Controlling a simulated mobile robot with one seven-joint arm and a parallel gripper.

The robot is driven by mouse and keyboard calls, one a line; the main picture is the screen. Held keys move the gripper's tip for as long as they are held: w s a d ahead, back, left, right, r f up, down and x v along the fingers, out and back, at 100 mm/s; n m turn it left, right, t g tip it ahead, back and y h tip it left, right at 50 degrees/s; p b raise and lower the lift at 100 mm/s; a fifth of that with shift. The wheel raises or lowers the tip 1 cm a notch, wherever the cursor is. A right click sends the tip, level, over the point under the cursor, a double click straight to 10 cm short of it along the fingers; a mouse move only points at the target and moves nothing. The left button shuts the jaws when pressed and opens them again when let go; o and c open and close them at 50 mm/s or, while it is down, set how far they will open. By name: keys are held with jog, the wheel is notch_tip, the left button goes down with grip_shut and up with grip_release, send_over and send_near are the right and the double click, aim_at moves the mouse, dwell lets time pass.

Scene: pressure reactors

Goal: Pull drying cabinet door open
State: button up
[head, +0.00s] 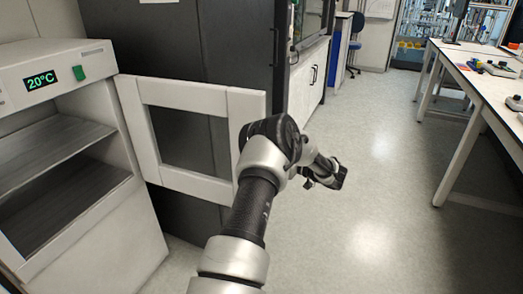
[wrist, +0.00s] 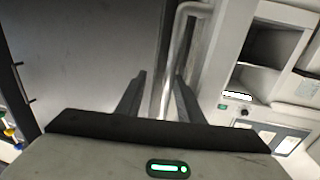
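The drying cabinet (head: 85,150) stands at the left of the head view, with its front uncovered and its shelf showing. Its white framed door (head: 183,185) stands wide open to the right of the opening. The upside-down cabinet also shows at the right of the wrist view (wrist: 222,85). My gripper (head: 338,178) is to the right of the door's free edge in the head view; its fingers are too small to read there. In the wrist view my gripper (wrist: 160,78) has its fingers apart. A pale bent bar (wrist: 180,40) lies beyond them; I cannot tell whether they touch it.
A tall dark cabinet (head: 225,40) stands behind the door. The floor (head: 385,160) to the right is clear, up to a white bench (head: 480,90) with small devices. A blue chair (head: 355,35) is far back.

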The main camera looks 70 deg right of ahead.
jog(key=p+v, duration=0.2)
jog(key=v, duration=1.5)
jog(key=shift+s+d, duration=0.1)
jog(key=shift+d, duration=0.05)
